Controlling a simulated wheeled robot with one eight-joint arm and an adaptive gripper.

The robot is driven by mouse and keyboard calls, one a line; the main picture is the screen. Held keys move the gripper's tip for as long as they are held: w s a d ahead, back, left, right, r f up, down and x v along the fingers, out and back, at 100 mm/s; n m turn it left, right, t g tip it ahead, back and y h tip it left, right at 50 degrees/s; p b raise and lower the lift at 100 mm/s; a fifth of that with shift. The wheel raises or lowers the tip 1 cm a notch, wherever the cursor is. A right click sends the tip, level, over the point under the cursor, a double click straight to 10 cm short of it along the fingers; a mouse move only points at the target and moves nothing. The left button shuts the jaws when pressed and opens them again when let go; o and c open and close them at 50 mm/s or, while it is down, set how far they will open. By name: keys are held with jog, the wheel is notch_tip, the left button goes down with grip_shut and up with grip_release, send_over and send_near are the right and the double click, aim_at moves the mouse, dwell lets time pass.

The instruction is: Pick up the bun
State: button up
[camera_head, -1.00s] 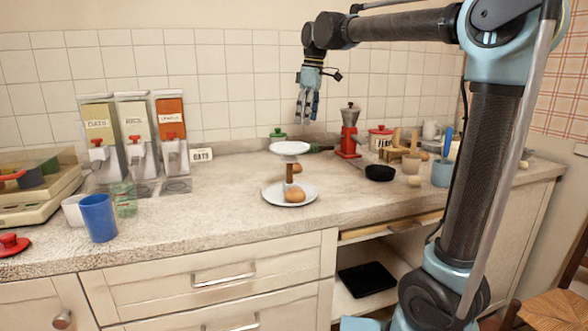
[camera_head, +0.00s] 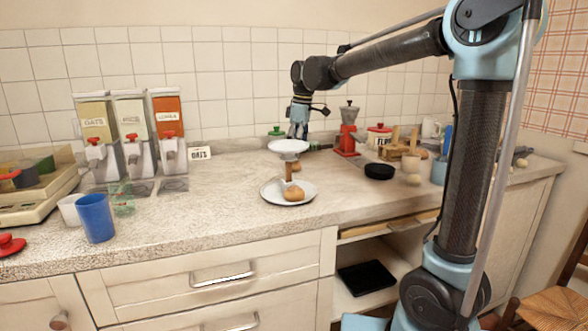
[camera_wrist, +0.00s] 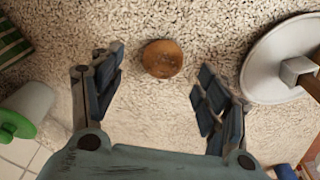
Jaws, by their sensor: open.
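A round brown bun (camera_wrist: 162,59) lies on the speckled counter in the wrist view, just beyond and between my fingertips. In the head view a bun (camera_head: 297,166) shows partly behind the tiered stand. My gripper (camera_head: 299,131) points down behind the stand's top plate, which partly hides the fingertips. In the wrist view my gripper (camera_wrist: 158,82) has its fingers spread with nothing between them. Another bun (camera_head: 294,193) sits on the stand's lower plate.
The white tiered stand (camera_head: 270,190) is close by; its white plate (camera_wrist: 258,78) is right of my fingers in the wrist view. A green-lidded jar (camera_wrist: 28,105) is on the left there.

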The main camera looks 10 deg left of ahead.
jog(key=shift+s+a+f, duration=0.1)
jog(key=shift+a+f, duration=0.05)
jog(key=shift+f, duration=0.7)
jog(key=shift+s+a+f, duration=0.1)
jog(key=shift+a+f, duration=0.1)
jog(key=shift+f, duration=0.7)
jog(key=shift+a+f, duration=0.15)
jog(key=shift+f, duration=0.7)
jog(key=shift+c, duration=0.6)
jog(key=c, duration=1)
